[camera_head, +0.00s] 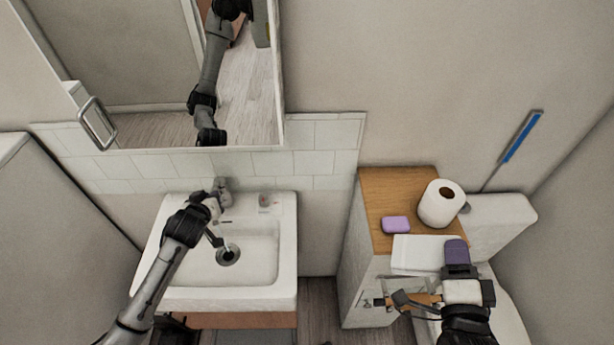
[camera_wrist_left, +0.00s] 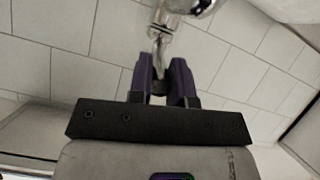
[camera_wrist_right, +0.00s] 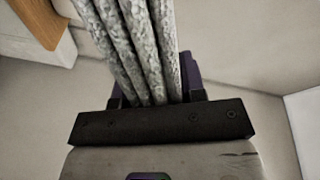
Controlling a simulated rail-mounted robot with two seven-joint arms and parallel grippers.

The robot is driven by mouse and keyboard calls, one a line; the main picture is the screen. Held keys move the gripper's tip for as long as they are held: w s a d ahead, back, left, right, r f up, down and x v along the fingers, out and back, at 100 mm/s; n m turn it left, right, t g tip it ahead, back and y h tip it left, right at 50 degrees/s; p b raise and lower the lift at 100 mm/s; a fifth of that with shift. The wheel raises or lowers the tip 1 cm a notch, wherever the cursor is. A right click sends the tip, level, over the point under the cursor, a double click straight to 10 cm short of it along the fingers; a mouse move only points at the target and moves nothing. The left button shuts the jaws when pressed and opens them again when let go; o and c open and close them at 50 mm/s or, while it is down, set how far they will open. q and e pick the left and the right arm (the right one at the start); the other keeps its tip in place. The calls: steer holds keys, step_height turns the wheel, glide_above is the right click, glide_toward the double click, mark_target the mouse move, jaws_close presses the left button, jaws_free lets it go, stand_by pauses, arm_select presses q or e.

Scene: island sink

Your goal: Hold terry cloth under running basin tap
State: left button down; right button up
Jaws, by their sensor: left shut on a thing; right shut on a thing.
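The basin tap (camera_head: 222,190) is chrome and stands at the back of the white basin (camera_head: 285,240). My left gripper (camera_head: 212,207) is at the tap; in the left wrist view its fingers (camera_wrist_left: 160,80) are closed on the slim metal lever (camera_wrist_left: 158,45) below the tap body (camera_wrist_left: 186,6). I cannot make out any water stream. My right gripper (camera_head: 457,262) is in front of the wooden-topped cabinet, well right of the basin. It is shut on the terry cloth (camera_head: 418,254), white in the head view. In the right wrist view the cloth (camera_wrist_right: 135,45) shows speckled grey folds between the fingers.
The cabinet top (camera_head: 385,190) holds a purple soap bar (camera_head: 396,224) and a toilet roll (camera_head: 441,204). A toilet (camera_head: 505,215) stands right of the cabinet. A mirror cabinet (camera_head: 150,70) hangs above the basin. The basin's bowl is clear around the drain (camera_head: 228,256).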

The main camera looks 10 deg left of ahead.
arm_select(q)
steer(key=c, duration=1.1)
jaws_free()
steer(key=shift+o, duration=0.2)
arm_select(e)
steer(key=shift+r, duration=0.1)
arm_select(q)
steer(key=p+v, duration=0.1)
steer(key=v, duration=1.1)
arm_select(e)
steer(key=shift+r, duration=0.8)
